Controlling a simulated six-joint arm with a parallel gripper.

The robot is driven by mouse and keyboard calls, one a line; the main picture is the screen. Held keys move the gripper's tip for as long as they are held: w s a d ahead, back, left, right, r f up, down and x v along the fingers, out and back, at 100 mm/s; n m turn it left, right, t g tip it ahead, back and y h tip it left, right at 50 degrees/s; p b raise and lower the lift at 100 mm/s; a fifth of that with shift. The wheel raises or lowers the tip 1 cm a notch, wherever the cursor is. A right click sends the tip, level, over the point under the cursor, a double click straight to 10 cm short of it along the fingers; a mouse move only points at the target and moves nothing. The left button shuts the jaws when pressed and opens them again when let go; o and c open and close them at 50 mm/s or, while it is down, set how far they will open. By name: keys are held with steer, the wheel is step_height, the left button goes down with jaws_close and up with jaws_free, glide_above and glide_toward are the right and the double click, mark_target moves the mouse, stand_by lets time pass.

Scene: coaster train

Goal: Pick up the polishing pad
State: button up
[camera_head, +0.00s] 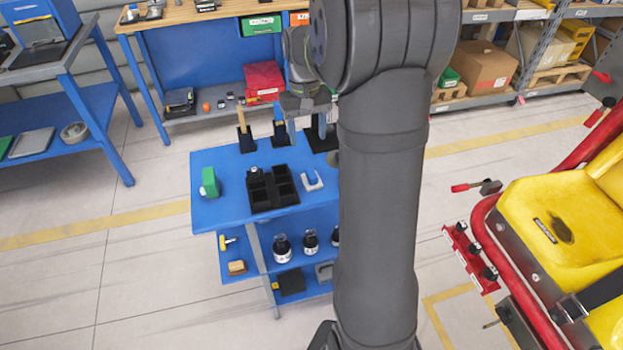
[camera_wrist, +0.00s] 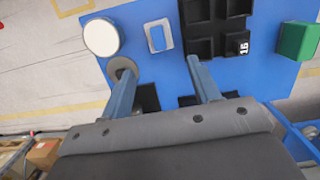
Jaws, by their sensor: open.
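A white round disc (camera_wrist: 101,37), which looks like the polishing pad, lies at the upper left of the wrist view on the blue cart top (camera_wrist: 70,15). My arm hides that spot in the head view. My gripper (camera_wrist: 160,65) is open, its two blue fingers apart with nothing held between them. The disc is beyond and to the left of the fingers, apart from them. A grey ring-like round piece (camera_wrist: 122,70) lies just behind the left fingertip and is partly covered by it.
Bottles (camera_head: 282,247) and a tan block (camera_head: 236,267) sit below. A yellow seat (camera_head: 545,215) is at right.

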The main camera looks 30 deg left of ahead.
glide_above(311, 173)
steer(key=f, duration=0.8)
steer(key=shift+a, duration=0.25)
steer(key=shift+d+f, duration=0.2)
steer(key=shift+f, duration=1.25)
steer(key=shift+d+f, duration=0.15)
steer(key=shift+f, duration=1.25)
steer(key=c, duration=0.8)
